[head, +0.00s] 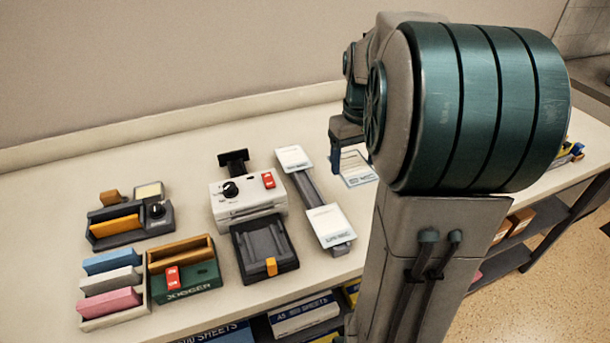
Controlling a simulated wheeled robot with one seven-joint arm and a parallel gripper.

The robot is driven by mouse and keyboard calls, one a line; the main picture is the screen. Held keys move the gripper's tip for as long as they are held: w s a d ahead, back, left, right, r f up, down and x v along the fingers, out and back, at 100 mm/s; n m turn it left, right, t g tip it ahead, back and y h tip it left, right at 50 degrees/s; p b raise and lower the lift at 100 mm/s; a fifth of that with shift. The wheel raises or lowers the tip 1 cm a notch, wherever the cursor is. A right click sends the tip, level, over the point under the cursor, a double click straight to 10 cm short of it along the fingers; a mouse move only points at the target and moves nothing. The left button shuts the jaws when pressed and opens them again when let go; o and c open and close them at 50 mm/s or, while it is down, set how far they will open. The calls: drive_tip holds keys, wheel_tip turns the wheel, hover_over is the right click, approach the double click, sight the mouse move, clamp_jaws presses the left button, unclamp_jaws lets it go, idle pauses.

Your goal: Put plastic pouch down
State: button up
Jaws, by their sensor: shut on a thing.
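My gripper (343,158) is at the back of the counter, right of the middle, partly hidden behind my own arm. One blue finger shows on its left side. The gripper is shut on the plastic pouch (358,169), a pale, clear-looking flat piece with blue print, just right of the visible finger. The pouch's right side is hidden by my arm. I cannot tell whether the pouch touches the counter (190,158) or hangs just above it.
Left of the pouch stands a long grey device with two white plates (310,192). Further left are a white machine (247,195), a black tray (263,250), a green jogger box (183,272), a grey device (130,222) and colored pads (110,282). The counter's back left is bare.

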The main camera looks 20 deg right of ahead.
drive_tip(key=p, duration=0.2)
hover_over(310, 190)
wheel_tip(310, 190, down, 6)
drive_tip(key=shift+a+f, duration=0.1)
drive_tip(key=shift+f, duration=2.1)
drive_tip(key=shift+f, duration=0.1)
drive_tip(key=o, duration=1)
wheel_tip(310, 190, up, 12)
drive_tip(key=f, duration=0.1)
drive_tip(key=s+a+t, duration=0.1)
drive_tip(key=s+a, duration=0.3)
drive_tip(key=s, duration=0.6)
drive_tip(key=s+a+t, duration=0.2)
drive_tip(key=s+a, duration=0.2)
drive_tip(key=s, duration=0.7)
drive_tip(key=shift+a+f, duration=0.35)
drive_tip(key=shift+a, duration=0.05)
